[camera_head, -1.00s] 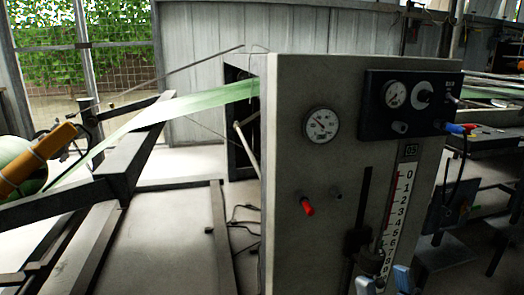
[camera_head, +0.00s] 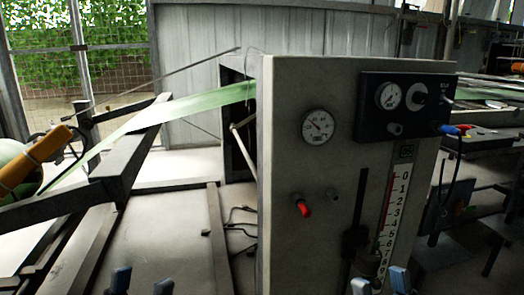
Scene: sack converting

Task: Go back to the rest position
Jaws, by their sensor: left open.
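My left gripper (camera_head: 142,281) shows only its blue-grey fingertips at the bottom edge, left of the machine cabinet. They are apart with nothing between them, over the pale floor. My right gripper (camera_head: 380,282) also shows only its fingertips at the bottom edge, in front of the lower right part of the cabinet. They are apart, with no object seen between them. The rest of both grippers is below the picture.
A dark frame (camera_head: 120,178) stands left.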

